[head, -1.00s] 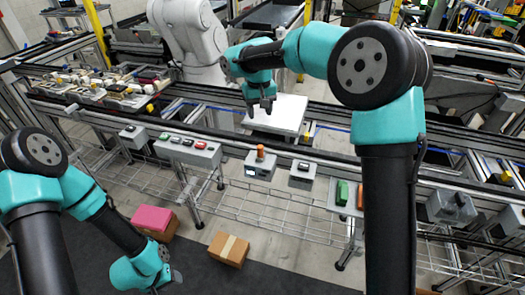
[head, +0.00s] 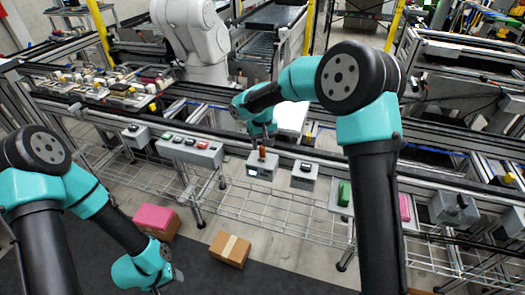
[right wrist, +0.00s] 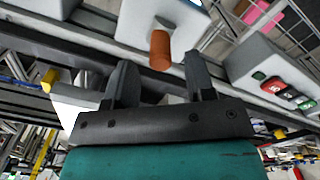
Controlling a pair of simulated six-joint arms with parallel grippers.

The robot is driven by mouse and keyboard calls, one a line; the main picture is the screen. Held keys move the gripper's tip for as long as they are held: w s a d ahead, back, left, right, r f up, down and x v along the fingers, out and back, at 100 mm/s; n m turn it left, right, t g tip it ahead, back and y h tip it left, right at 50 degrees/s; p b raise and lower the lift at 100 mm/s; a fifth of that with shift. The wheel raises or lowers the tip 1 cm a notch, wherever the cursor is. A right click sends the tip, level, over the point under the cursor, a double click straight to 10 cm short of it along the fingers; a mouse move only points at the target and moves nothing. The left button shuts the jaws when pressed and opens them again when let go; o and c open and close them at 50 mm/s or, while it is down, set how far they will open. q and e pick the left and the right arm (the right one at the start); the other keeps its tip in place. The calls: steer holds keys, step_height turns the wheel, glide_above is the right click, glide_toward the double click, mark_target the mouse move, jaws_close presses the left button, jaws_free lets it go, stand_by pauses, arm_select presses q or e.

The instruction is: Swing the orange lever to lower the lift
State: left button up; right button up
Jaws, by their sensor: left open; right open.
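In the right wrist view the lever (right wrist: 161,50) is an orange cylinder lying beyond and between the two fingertips. My right gripper (head: 263,141) is open just above and behind the lever; its fingers (right wrist: 157,75) show apart in the right wrist view. I cannot tell whether a finger touches the lever. My left gripper (head: 168,281) is open and empty low at the left, near the floor boxes. A white plate (head: 292,117), perhaps the lift, lies behind the lever box, partly hidden by my right arm.
A button panel (head: 190,149) sits left of the lever box, and a small switch box (head: 304,172) sits right of it. Green (head: 344,194) and pink pieces are further right. A pink box (head: 155,222) and a cardboard box (head: 229,249) lie on the floor.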

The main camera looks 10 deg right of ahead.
mark_target(262, 147)
steer(key=shift+f, duration=2.05)
steer(key=shift+c, duration=0.2)
steer(key=c, duration=0.9)
